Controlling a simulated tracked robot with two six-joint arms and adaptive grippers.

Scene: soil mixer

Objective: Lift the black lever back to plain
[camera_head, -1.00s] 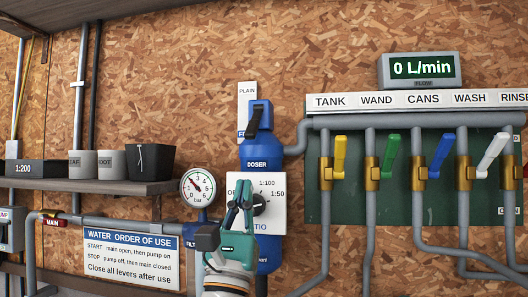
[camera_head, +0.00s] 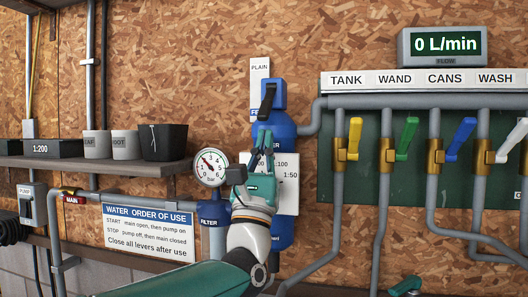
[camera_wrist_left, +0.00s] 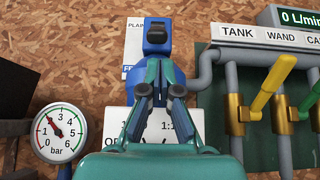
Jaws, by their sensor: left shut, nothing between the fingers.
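The black lever (camera_head: 267,98) sits on the front of the blue doser (camera_head: 282,122) and hangs downward, its lower end near the partly hidden blue label. The PLAIN label (camera_head: 260,69) is above and left of it. The lever also shows at the top of the doser in the left wrist view (camera_wrist_left: 157,34). My left gripper (camera_head: 264,136) is shut and empty in front of the doser, its fingertips pointing up just below the lever. I cannot tell whether they touch it. A teal piece of what looks like my right gripper (camera_head: 405,287) shows at the bottom edge.
A pressure gauge (camera_head: 210,168) is left of my left gripper, near the ratio panel (camera_head: 288,192). Pipes and several coloured levers, the yellow one (camera_head: 355,138) nearest, are to the right under the flow display (camera_head: 443,45). A shelf (camera_head: 100,162) with pots is at left.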

